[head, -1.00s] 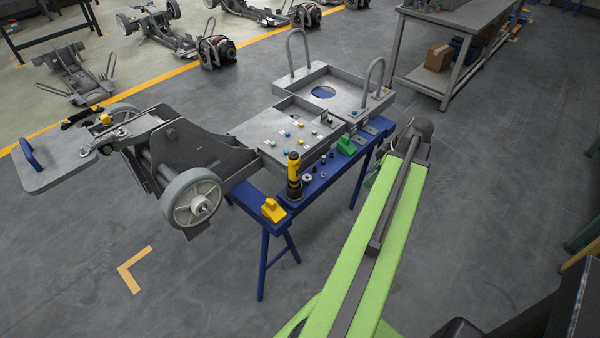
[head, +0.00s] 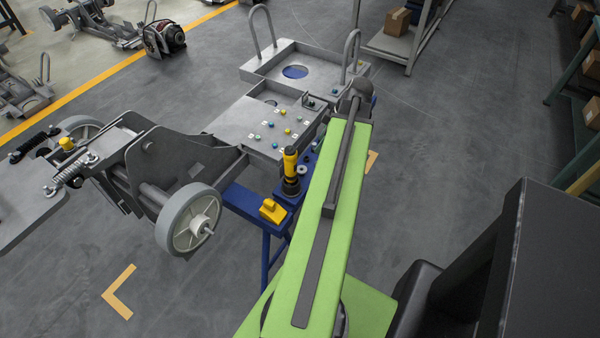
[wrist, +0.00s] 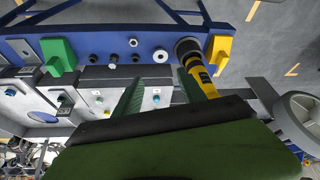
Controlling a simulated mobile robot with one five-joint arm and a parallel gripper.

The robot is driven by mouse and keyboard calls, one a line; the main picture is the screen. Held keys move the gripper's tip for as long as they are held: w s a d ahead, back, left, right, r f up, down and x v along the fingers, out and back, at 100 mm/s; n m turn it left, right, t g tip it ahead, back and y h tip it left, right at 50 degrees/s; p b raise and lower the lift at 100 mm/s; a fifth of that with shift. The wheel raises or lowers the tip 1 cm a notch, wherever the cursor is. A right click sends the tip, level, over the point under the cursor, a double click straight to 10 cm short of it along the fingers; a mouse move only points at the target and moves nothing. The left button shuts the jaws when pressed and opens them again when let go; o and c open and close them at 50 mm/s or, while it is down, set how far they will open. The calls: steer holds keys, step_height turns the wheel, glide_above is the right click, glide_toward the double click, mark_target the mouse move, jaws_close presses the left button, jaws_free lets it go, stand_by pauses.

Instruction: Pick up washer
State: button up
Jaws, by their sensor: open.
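A grey ring that looks like the washer (wrist: 160,53) lies flat on the blue bench top, beside the yellow-and-black power tool (wrist: 198,72). It also appears as a small grey ring (head: 302,169) in the head view, close to my green arm. My gripper (wrist: 160,77) shows in the wrist view as two green fingers spread apart with nothing between them. The washer lies just beyond the fingertips, roughly in line with the gap. The gap in height cannot be judged. In the head view, my arm hides the gripper and part of the bench.
Small dark round parts (wrist: 113,60), a nut (wrist: 136,57) and a bolt (wrist: 133,42) lie near the washer. A green block (wrist: 58,55) and a yellow block (wrist: 219,50) flank the row. A grey chassis panel (head: 232,124) with coloured studs adjoins the bench.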

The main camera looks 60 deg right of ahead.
steer(key=b, duration=0.8)
glide_toward(300, 170)
step_height(300, 170, down, 2)
steer(key=d, duration=0.1)
steer(key=shift+f+b, duration=0.25)
steer(key=shift+b, duration=0.05)
steer(key=b+x, duration=0.4)
steer(key=x, duration=0.1)
steer(key=shift+w+a+b, duration=0.2)
steer(key=shift+w+b, duration=0.1)
steer(key=shift+w, duration=0.05)
steer(key=shift+r, duration=0.2)
steer(key=shift+c, duration=0.3)
jaws_close()
steer(key=shift+r+p, duration=0.1)
steer(key=shift+p, duration=0.2)
